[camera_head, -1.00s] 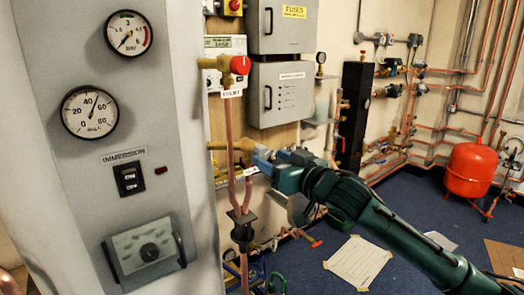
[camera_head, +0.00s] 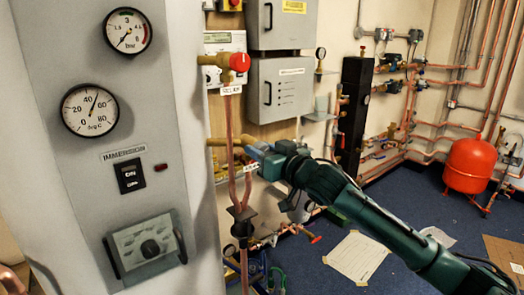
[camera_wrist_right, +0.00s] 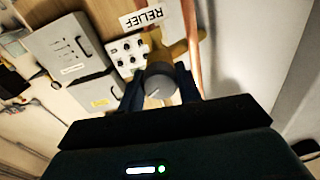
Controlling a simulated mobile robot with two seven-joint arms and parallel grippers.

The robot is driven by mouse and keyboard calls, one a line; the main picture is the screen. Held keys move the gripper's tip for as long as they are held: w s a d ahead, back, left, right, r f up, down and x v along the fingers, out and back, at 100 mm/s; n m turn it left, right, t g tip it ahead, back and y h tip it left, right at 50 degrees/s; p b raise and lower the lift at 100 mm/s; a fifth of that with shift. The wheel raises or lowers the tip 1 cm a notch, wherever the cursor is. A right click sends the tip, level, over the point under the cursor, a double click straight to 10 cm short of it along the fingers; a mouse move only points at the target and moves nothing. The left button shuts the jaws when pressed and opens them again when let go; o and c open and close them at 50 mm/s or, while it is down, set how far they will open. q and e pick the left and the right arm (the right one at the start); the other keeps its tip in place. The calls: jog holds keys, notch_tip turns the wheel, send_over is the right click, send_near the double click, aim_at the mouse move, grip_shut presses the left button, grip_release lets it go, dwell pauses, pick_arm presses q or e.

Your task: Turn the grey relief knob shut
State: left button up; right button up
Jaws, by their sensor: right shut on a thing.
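The grey relief knob (camera_wrist_right: 160,86) shows in the right wrist view, with a pale line on its face. It sits on a brass valve body (camera_wrist_right: 180,40) beside a white RELIEF tag (camera_wrist_right: 141,18). My right gripper (camera_wrist_right: 160,92) is shut on the knob, one blue finger on each side. In the head view my right gripper (camera_head: 260,155) is at the brass valve (camera_head: 217,142) on the copper pipe, and it hides the knob there. My left gripper is not in view.
A red-knobbed valve (camera_head: 239,62) is above on the same pipework. Grey electrical boxes (camera_head: 282,92) hang behind it. The grey panel with gauges (camera_head: 90,110) stands close on the left. A red tank (camera_head: 470,166) stands far right.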

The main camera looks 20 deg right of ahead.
jog(key=c, duration=0.4)
